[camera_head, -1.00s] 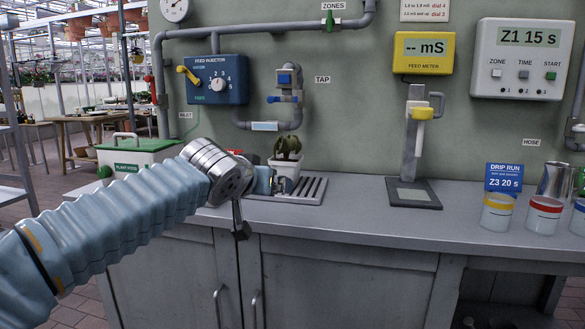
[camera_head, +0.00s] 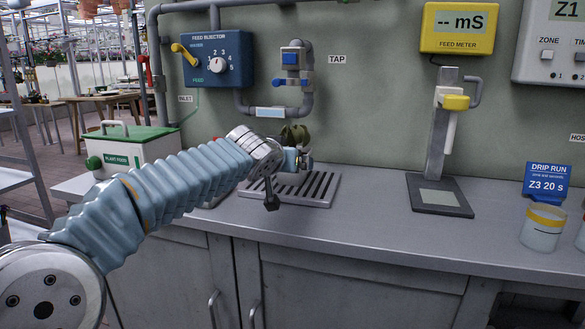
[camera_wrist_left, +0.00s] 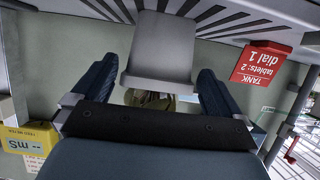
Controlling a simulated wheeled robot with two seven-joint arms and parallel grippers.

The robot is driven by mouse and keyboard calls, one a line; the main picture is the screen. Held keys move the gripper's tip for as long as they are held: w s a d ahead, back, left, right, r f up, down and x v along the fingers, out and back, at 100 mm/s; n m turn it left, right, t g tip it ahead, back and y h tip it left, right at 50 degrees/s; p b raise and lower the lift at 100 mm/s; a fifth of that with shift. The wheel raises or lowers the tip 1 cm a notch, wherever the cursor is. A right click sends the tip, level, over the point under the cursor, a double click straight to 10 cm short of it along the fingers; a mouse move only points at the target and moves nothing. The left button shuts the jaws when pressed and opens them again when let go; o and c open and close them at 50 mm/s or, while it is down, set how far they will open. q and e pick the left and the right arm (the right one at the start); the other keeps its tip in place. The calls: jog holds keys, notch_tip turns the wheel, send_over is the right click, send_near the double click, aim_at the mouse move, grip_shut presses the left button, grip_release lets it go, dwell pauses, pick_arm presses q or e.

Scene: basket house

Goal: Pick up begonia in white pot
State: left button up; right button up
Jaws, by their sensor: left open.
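The begonia (camera_head: 295,134), with dark green-brown leaves, stands upright on the slotted drain tray (camera_head: 325,190) below the tap. In the head view my left gripper (camera_head: 305,160) is in front of its pot and hides most of it. In the left wrist view, which is upside down, the pale pot (camera_wrist_left: 163,50) is between the two spread dark blue fingers of my left gripper (camera_wrist_left: 155,85). Gaps show on both sides, so the gripper is open around the pot. The leaves (camera_wrist_left: 150,99) show partly below the rim. My right gripper is not in view.
The tap and its pipe (camera_head: 292,75) are above and behind the plant. A green-lidded plant food box (camera_head: 130,150) stands left of my arm. A meter stand (camera_head: 440,190) is to the right, with clear counter between. A red tank card (camera_wrist_left: 262,52) is near the tray.

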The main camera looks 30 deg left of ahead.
pick_arm(q)
jog(key=p+x, duration=0.1)
jog(key=x, duration=0.4)
jog(key=shift+w+f, duration=0.1)
jog(key=shift+w, duration=0.1)
jog(key=shift+c, duration=0.5)
